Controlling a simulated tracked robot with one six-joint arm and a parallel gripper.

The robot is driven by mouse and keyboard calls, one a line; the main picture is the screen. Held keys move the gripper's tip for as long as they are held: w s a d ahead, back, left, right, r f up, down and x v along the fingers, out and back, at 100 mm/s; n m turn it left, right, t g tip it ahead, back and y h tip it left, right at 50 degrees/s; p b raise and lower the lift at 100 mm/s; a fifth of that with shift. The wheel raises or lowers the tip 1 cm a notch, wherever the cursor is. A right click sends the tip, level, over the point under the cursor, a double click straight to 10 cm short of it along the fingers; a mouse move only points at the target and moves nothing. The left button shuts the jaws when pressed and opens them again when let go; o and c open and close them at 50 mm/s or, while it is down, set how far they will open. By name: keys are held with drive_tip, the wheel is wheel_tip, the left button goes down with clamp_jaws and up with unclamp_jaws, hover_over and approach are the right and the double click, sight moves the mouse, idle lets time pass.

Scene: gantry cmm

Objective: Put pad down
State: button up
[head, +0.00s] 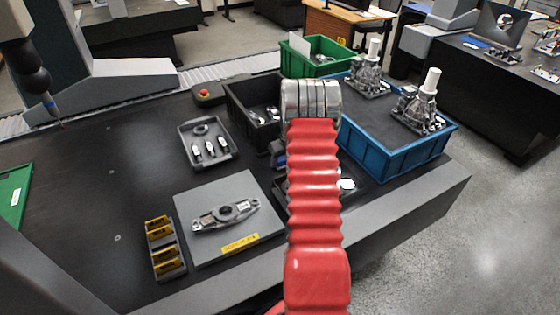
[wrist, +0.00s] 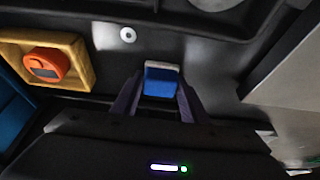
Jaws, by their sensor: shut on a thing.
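The pad (wrist: 161,82), a small blue block with a pale grey edge, sits between the two purple fingers of my gripper (wrist: 159,90) in the wrist view. The fingers are closed on its sides. A dark surface with a small white ring (wrist: 128,35) lies beyond the pad. I cannot tell whether the pad touches that surface. In the head view my red arm covers most of the gripper and the pad.
In the wrist view an orange round piece sits in a yellow square frame (wrist: 82,76) at left. In the head view a blue crate (head: 386,159) with metal castings, a black bin (head: 240,112), a grey plate (head: 262,205) and a grey tray (head: 186,133) surround the arm.

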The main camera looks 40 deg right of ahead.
drive_tip(key=o, duration=1)
drive_tip(key=shift+o, duration=0.2)
drive_tip(key=v, duration=1.2)
